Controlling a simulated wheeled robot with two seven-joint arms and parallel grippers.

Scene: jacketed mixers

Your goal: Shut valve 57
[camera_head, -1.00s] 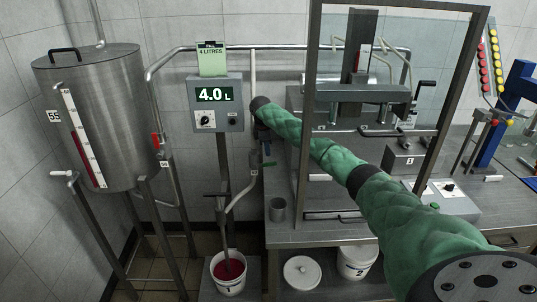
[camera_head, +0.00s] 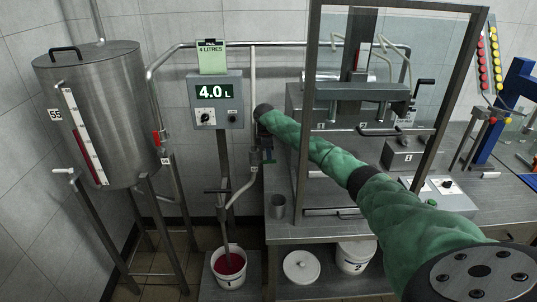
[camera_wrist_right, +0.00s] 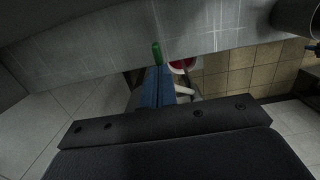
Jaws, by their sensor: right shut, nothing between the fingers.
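A valve with a green handle (camera_head: 270,161) sits on the vertical pipe beside the meter; the small tag (camera_head: 254,169) beside it is too small to read. My right gripper (camera_head: 267,150) is at this valve, largely hidden behind its own wrist. In the right wrist view its blue fingers (camera_wrist_right: 152,88) are together and empty, and the green handle (camera_wrist_right: 157,52) shows just beyond their tips. I cannot tell whether they touch it, nor the handle's exact angle. The meter (camera_head: 214,96) reads 4.0 L, under a card (camera_head: 211,57) saying fill 4 litres. My left gripper is out of view.
A bucket marked 1 (camera_head: 229,281) with red liquid stands below the pipe outlet. A steel tank (camera_head: 110,125) with a red-handled valve (camera_head: 157,138) is at left.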

